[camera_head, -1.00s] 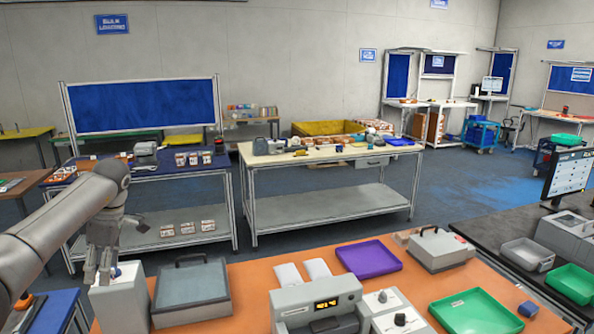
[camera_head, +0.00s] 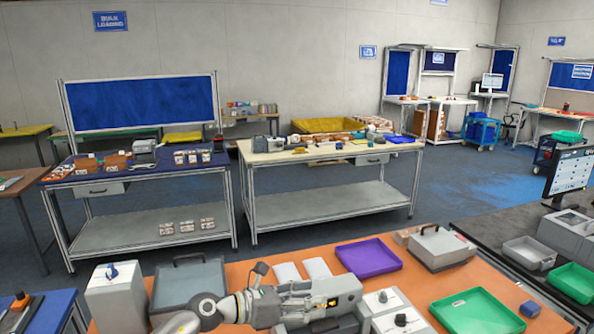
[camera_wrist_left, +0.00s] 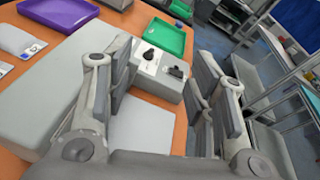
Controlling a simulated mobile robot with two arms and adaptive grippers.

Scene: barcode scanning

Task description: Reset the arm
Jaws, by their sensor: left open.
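My left arm lies low across the near edge of the orange table (camera_head: 240,270) in the head view. Its left gripper (camera_head: 322,298) points right, in front of the grey machine with a lit display (camera_head: 345,290), and partly covers it. In the left wrist view the two fingers of the left gripper (camera_wrist_left: 160,66) are wide apart with nothing held between them. The grey knob box (camera_wrist_left: 150,62) shows beyond and between the fingers. The machine's large grey top (camera_wrist_left: 60,95) is beside the left finger. My right gripper is not in view.
A grey lidded case (camera_head: 190,283) and a light grey box with a blue knob (camera_head: 115,290) stand at the table's left. A purple tray (camera_head: 368,258), a green tray (camera_head: 475,312) and a grey handled device (camera_head: 440,246) are to the right. Floor lies open beyond.

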